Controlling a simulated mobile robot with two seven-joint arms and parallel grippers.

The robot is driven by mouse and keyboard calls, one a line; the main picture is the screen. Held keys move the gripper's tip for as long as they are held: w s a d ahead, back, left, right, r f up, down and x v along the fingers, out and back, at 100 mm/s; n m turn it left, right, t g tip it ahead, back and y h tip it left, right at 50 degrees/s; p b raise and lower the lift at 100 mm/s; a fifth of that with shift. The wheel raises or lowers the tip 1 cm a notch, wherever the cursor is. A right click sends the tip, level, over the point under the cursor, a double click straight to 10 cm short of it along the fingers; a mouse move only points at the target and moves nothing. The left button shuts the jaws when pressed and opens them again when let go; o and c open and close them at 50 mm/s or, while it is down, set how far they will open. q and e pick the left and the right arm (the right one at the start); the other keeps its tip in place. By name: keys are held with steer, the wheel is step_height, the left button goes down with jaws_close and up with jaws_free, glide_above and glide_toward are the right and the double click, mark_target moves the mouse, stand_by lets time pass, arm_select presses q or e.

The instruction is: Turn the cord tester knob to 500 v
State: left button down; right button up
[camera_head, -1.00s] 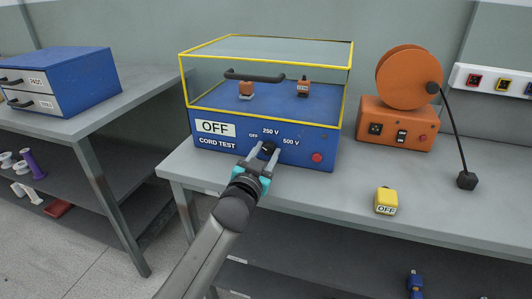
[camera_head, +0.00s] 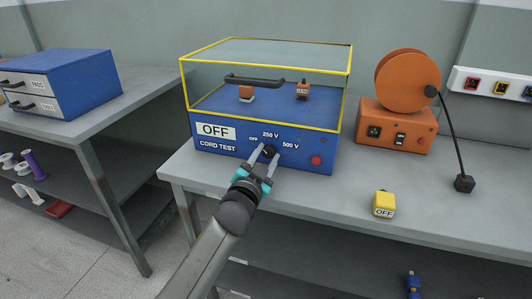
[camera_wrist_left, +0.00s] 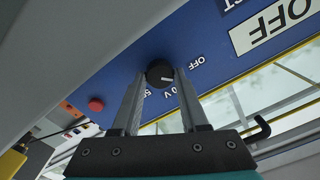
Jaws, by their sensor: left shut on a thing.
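The cord tester is a blue box (camera_head: 225,146) with a clear yellow-edged cover. Its front carries a white OFF plate (camera_head: 216,131), the marks OFF, 250 V and 500 V, and a black knob (camera_head: 269,151). My left gripper (camera_head: 265,156) is shut on the knob, one finger on each side. In the left wrist view the knob (camera_wrist_left: 158,72) sits between the fingertips (camera_wrist_left: 157,77), and its white mark points right, roughly between OFF and 250 V. The fingers partly hide the voltage marks there. My right gripper is not in view.
A red button (camera_head: 316,160) is right of the knob. A yellow block marked OFF (camera_head: 384,203) and an orange reel unit (camera_head: 396,128) stand on the grey bench (camera_head: 330,192). A blue drawer unit (camera_head: 75,82) is on the left bench.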

arm_select(q)
steer(key=m+p, duration=0.1)
steer(key=m, duration=0.2)
steer(key=shift+m, duration=0.4)
steer(key=m, duration=0.4)
steer(key=shift+f+p, duration=0.1)
steer(key=shift+p, duration=0.3)
steer(key=m, duration=0.8)
steer(key=shift+m, duration=0.3)
steer(key=shift+m+p, duration=0.35)
steer(key=shift+m, duration=0.45)
steer(key=shift+f+m, duration=0.1)
steer(key=shift+m, duration=1.3)
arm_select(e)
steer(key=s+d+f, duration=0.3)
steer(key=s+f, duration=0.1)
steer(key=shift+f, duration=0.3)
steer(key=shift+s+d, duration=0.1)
